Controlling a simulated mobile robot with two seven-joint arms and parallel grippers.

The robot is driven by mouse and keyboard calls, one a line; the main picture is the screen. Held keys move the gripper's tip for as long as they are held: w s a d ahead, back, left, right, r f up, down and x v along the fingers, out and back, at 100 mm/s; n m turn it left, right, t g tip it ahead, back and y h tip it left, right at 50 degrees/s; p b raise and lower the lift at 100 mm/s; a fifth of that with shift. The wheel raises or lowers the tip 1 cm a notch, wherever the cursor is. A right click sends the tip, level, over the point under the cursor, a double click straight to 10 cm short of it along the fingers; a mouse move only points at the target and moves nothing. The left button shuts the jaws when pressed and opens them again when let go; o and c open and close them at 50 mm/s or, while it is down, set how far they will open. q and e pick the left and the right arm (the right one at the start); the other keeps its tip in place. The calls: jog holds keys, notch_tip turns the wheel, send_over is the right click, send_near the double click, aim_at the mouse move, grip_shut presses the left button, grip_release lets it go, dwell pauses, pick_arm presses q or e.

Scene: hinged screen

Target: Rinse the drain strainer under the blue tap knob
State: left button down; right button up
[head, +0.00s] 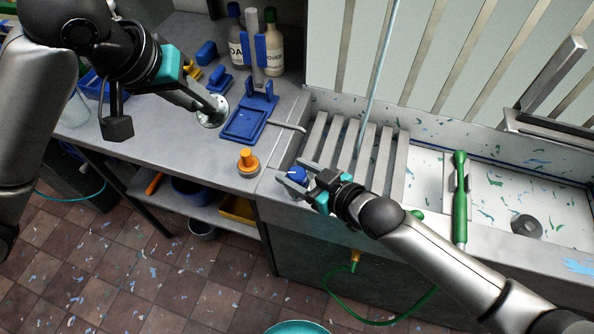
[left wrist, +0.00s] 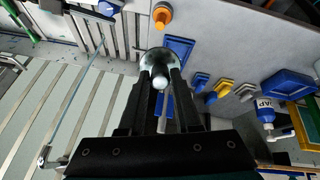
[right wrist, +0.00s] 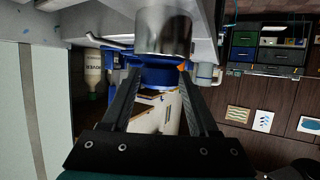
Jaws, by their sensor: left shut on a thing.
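My left gripper (head: 208,108) is shut on the drain strainer (head: 213,114), a round metal disc with perforations, held above the grey counter at the left. In the left wrist view the strainer (left wrist: 157,60) sits at the fingertips, its pale stem between the fingers. The blue tap knob (head: 297,174) is at the sink's front left corner. My right gripper (head: 305,180) is open, its fingers on either side of the blue knob. In the right wrist view the knob (right wrist: 158,75) shows between the fingertips; I cannot tell whether they touch it.
An orange knob (head: 248,163) stands left of the blue one. A thin bent pipe (head: 287,127) lies over the sink's left edge. Slats (head: 372,160) cover the sink's left part. A green-handled tool (head: 460,200) and a dark round piece (head: 527,226) are farther right. Bottles (head: 273,45) stand behind.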

jog(key=o, duration=0.3)
pick_arm(q)
jog(key=shift+r+p, duration=0.8)
pick_arm(e)
jog(key=v, duration=1.2)
